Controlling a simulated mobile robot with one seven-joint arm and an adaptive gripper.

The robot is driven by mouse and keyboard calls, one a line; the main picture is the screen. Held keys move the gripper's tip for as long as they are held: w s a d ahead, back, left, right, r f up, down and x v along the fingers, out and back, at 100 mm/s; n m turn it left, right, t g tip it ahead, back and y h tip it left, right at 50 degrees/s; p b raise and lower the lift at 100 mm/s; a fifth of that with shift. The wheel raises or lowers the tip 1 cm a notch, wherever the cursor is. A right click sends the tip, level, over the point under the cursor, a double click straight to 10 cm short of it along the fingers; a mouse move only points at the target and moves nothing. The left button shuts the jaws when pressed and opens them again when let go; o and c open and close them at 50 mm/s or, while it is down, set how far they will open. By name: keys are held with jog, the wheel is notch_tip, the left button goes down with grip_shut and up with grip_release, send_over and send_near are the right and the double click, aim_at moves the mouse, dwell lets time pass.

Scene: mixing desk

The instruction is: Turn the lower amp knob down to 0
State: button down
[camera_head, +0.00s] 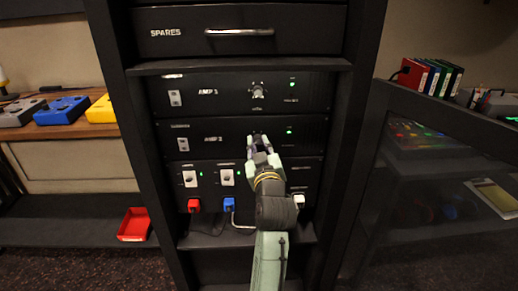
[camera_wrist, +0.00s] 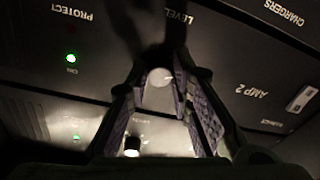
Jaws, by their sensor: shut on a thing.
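The lower amp, labelled AMP 2 (camera_head: 225,140), is a black panel in the rack in the head view. Its label also shows upside down in the wrist view (camera_wrist: 262,90). My gripper (camera_head: 259,143) is at this panel and hides the knob in the head view. In the wrist view, my gripper (camera_wrist: 161,84) is shut on the lower amp knob (camera_wrist: 160,94), with one finger on each side. The knob's pale round end shows between them. Its pointer and setting cannot be read.
The AMP 1 panel (camera_head: 215,92) above has its own silver knob (camera_head: 257,91). Rack posts (camera_head: 345,150) stand close on both sides. A spares drawer (camera_head: 240,32) is above.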

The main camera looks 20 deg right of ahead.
jog(key=n+b, duration=0.1)
jog(key=n, duration=0.2)
jog(key=shift+d+n, duration=0.1)
jog(key=shift+n, duration=0.3)
jog(key=shift+r+n+g+b, duration=0.1)
jog(key=shift+n+g+b, duration=0.4)
jog(key=shift+n, duration=1.4)
jog(key=c, duration=1.4)
grip_release()
jog(key=v, duration=0.7)
jog(key=shift+s, duration=0.35)
